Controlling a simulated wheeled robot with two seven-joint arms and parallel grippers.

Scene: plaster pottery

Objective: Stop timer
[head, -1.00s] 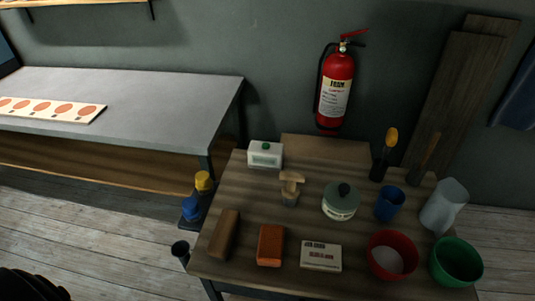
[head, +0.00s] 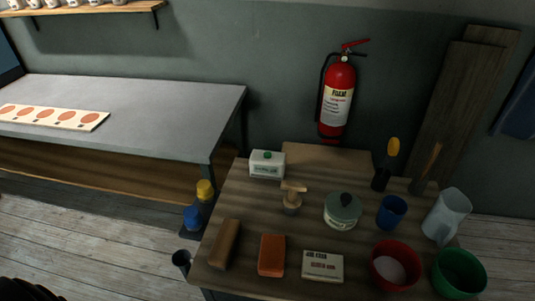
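The timer looks to be the small white box with a green button on top and a green display on its front (head: 267,164). It stands upright at the back left corner of the wooden table (head: 235,190). Nothing touches its button. Neither gripper shows in the head view. Only a dark rounded shape, perhaps part of my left arm, shows at the bottom left edge.
The table also holds a brown block (head: 225,244), an orange block (head: 272,255), a lidded jar (head: 342,210), a red bowl (head: 395,265) and a green bowl (head: 459,272). A grey bench (head: 160,115) stands left. A fire extinguisher (head: 337,98) hangs behind.

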